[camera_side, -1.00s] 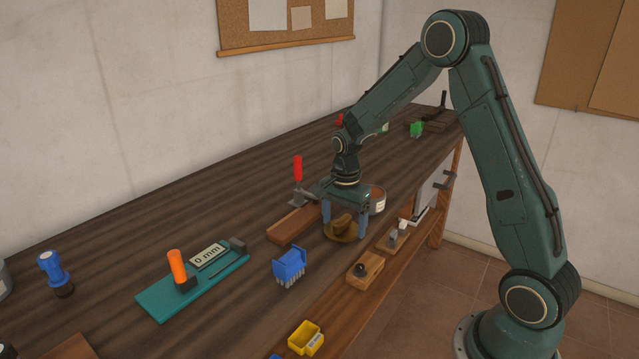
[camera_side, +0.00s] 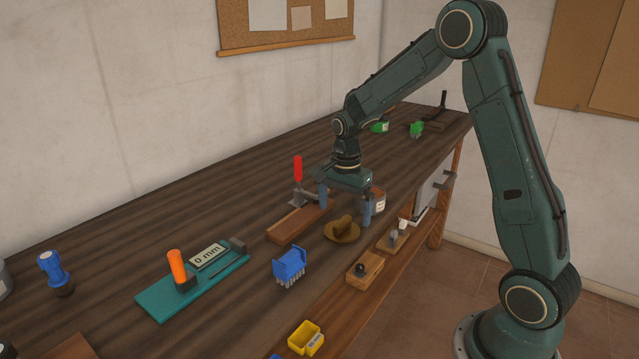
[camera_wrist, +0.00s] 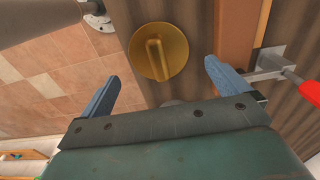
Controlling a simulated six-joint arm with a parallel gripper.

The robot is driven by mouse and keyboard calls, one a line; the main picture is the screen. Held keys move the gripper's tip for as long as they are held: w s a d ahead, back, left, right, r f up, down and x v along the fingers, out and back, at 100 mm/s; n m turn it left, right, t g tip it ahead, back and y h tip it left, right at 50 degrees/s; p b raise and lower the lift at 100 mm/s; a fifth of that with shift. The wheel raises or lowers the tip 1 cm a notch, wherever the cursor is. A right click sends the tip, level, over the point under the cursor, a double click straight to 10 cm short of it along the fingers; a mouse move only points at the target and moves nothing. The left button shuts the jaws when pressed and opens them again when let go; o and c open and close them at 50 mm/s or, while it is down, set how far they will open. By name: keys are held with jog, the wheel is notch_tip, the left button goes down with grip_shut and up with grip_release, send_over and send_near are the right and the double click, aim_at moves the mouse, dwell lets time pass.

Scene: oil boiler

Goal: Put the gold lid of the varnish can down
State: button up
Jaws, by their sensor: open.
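The gold lid (camera_side: 342,232) of the varnish can lies flat on the dark wooden bench, its raised grip bar on top. It also shows in the wrist view (camera_wrist: 174,65), ahead of the fingertips. My gripper (camera_side: 345,211) is open and empty, above and behind the lid, with its two blue fingers wide apart. In the wrist view my gripper (camera_wrist: 158,78) touches nothing. The varnish can (camera_side: 378,200) stands behind my right finger, partly hidden by it.
A wooden block (camera_side: 294,224) and a red-handled clamp (camera_side: 298,172) are left of the lid. A blue connector-like part (camera_side: 289,266) is in front. Small wooden blocks (camera_side: 365,270) sit along the bench's front edge. A teal gauge board (camera_side: 193,283) lies farther left.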

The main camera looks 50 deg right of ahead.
aim_at(344, 220)
notch_tip(344, 220, up, 8)
dwell(0.4)
jog(key=shift+r, duration=0.1)
dwell(0.4)
jog(key=s+a+r+n+t, duration=0.3)
jog(key=s+a+r+n, duration=0.5)
jog(key=s+r, duration=0.15)
jog(key=s+a+n+t, duration=0.1)
jog(key=s+a+n, duration=0.1)
jog(key=s+n, duration=0.3)
jog(key=s+a+f+n+t, duration=0.1)
jog(key=s+a+n, duration=0.2)
jog(key=s+n, duration=0.2)
jog(key=s, duration=0.3)
jog(key=shift+a+t, duration=0.3)
jog(key=shift+a, duration=0.05)
